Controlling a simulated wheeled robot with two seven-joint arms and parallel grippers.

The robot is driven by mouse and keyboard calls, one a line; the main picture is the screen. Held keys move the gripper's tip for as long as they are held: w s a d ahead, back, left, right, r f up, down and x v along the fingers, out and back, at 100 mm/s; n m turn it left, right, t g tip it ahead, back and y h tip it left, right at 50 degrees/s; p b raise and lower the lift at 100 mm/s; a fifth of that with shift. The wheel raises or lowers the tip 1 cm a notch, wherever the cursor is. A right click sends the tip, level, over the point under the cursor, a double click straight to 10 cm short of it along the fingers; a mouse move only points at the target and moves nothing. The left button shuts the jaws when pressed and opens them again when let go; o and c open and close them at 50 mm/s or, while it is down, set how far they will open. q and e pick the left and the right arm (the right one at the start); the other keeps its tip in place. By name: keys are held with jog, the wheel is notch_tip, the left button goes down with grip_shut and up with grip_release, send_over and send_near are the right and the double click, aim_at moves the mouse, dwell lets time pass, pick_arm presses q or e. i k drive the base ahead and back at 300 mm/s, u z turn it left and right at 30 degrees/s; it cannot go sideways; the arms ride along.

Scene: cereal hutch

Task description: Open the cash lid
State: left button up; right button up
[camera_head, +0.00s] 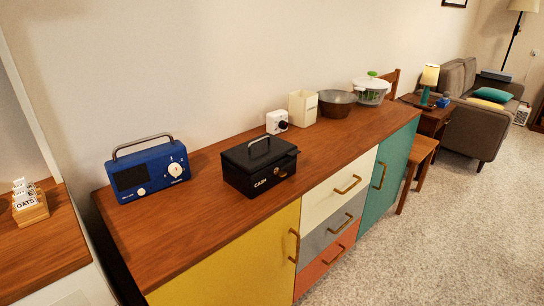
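The black cash box (262,175) stands on the wooden top of the hutch, left of its middle. White lettering reading "CASH" shows on the front. A small brass-coloured detail (293,153) shows at the lid's right end; I cannot tell what it is. Neither of my grippers shows in the head view.
A blue radio (150,176) stands left of the box. A white cube device (277,122), cream container (303,107), dark bowl (337,103) and lidded white pot (371,91) stand behind and right. Bare wooden top (222,222) lies in front of the box.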

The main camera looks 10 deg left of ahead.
aim_at(253, 155)
jog(key=k, duration=0.6)
jog(key=z, duration=0.55)
jog(key=i, duration=0.9)
jog(key=u, duration=0.5)
jog(key=i, duration=0.7)
jog(key=u, duration=0.6)
